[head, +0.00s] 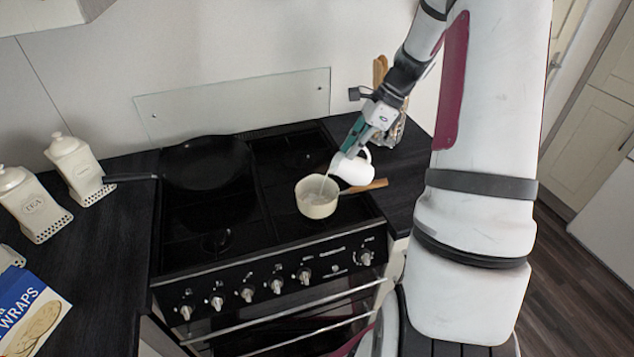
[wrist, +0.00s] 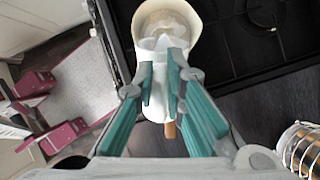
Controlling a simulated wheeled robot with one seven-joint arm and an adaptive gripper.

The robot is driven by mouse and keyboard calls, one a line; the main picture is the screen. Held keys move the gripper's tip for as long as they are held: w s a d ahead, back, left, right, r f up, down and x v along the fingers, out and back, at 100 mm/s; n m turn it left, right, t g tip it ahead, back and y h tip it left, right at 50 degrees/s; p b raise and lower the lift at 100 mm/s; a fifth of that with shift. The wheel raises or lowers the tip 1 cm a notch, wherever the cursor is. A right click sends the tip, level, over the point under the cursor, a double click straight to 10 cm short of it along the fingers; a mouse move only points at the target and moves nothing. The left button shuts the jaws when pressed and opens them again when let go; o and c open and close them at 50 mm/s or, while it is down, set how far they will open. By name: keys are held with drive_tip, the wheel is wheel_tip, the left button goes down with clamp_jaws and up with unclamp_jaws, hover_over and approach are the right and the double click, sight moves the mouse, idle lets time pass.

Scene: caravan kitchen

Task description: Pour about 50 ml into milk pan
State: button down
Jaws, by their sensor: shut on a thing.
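The milk pan (head: 311,208) is a small cream pan with a wooden handle (head: 364,187), standing on the right front of the black hob. It also shows in the wrist view (wrist: 142,14), with pale liquid in it. My gripper (head: 354,146) is shut on a white jug (head: 352,168); the jug also shows between the fingers in the wrist view (wrist: 152,104). The jug is tilted to the left, its mouth over the right side of the pan. A thin grey streak runs from its lip toward the pan, seemingly a stream of liquid.
A black frying pan (head: 206,162) sits on the left back of the hob (head: 225,217). A utensil holder (head: 394,130) with wooden tools stands behind my gripper. White canisters (head: 78,165) and a wraps box (head: 30,314) are on the left counter.

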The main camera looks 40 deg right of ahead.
sight(366, 148)
drive_tip(key=shift+w+a+f+g+h+b, duration=0.25)
drive_tip(key=shift+w+a+g+h+b, duration=0.15)
drive_tip(key=shift+h, duration=0.2)
idle(1.3)
drive_tip(key=s+d+r+t+y+p, duration=0.1)
drive_tip(key=s+d+t+y+p, duration=0.1)
drive_tip(key=shift+r+y, duration=0.15)
drive_tip(key=shift+y, duration=0.25)
drive_tip(key=shift+r+t+y, duration=0.1)
drive_tip(key=shift+t+y, duration=0.3)
drive_tip(key=shift+y, duration=0.2)
drive_tip(key=shift+s+d+f+t+y, duration=0.35)
drive_tip(key=shift+d+f+t+y, duration=0.15)
drive_tip(key=shift+d+f+y, duration=0.15)
drive_tip(key=shift+s+d+y, duration=0.2)
drive_tip(key=shift+y, duration=0.05)
idle(0.8)
drive_tip(key=shift+s+d+t, duration=0.3)
drive_tip(key=shift+d+t, duration=0.05)
drive_tip(key=shift+t, duration=0.05)
drive_tip(key=s+d+f+t+y+b, duration=0.1)
drive_tip(key=s+d+t+y+b, duration=0.2)
drive_tip(key=d+t+y, duration=0.1)
drive_tip(key=shift+s+d+f+y, duration=0.2)
drive_tip(key=shift+d+y, duration=0.35)
drive_tip(key=shift+y, duration=0.15)
